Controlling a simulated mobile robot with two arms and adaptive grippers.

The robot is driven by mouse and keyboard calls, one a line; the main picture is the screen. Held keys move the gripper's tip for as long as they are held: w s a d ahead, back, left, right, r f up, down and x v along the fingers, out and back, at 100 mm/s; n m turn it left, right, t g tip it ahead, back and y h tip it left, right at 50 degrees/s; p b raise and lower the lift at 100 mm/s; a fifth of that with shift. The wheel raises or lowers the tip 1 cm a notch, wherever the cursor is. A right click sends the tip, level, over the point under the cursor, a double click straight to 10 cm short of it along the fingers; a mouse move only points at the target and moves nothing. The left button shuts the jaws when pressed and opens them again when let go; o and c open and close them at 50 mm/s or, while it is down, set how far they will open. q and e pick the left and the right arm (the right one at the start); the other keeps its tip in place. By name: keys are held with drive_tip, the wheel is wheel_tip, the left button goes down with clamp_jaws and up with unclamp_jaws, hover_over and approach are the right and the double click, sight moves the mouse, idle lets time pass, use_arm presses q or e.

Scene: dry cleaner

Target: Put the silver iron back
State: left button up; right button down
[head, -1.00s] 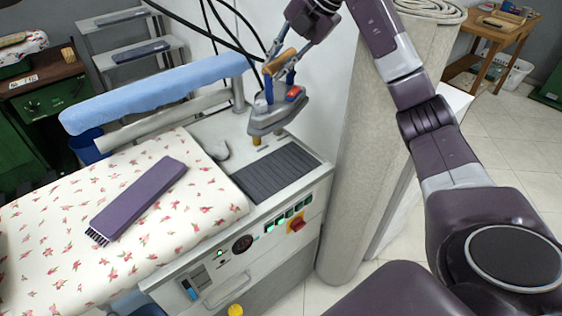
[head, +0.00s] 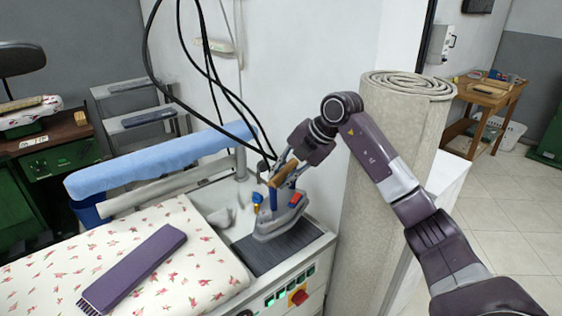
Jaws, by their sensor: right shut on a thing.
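The silver iron (head: 284,220) has a wooden handle, blue posts and a red part. It is over the dark ribbed rest pad (head: 262,256) at the right end of the ironing station, covering its back part. I cannot tell whether its sole touches the pad. My right gripper (head: 282,175) comes down from above and is shut on the iron's wooden handle. My left gripper is out of view.
The floral ironing board (head: 130,235) holds a purple brush (head: 135,268). A blue padded sleeve arm (head: 160,160) runs behind it. Black cables (head: 208,70) hang above the iron. A rolled beige carpet (head: 385,190) stands close on the right.

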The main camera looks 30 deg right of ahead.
sight(281, 201)
drive_tip(key=shift+w+f+p, duration=0.2)
drive_tip(key=shift+f+p, duration=0.25)
drive_tip(key=shift+f, duration=3.4)
drive_tip(key=c, duration=2.2)
unclamp_jaws()
drive_tip(key=shift+s+f, duration=0.25)
drive_tip(key=shift+f, duration=0.2)
drive_tip(key=o, duration=0.4)
drive_tip(key=shift+s+a+r, duration=0.1)
drive_tip(key=shift+s+r, duration=0.05)
drive_tip(key=shift+r, duration=0.05)
drive_tip(key=shift+o, duration=0.2)
drive_tip(key=shift+r, duration=0.1)
drive_tip(key=b+v, duration=0.2)
drive_tip(key=v, duration=0.9)
drive_tip(key=shift+s+r, duration=0.2)
drive_tip(key=shift+r, duration=0.1)
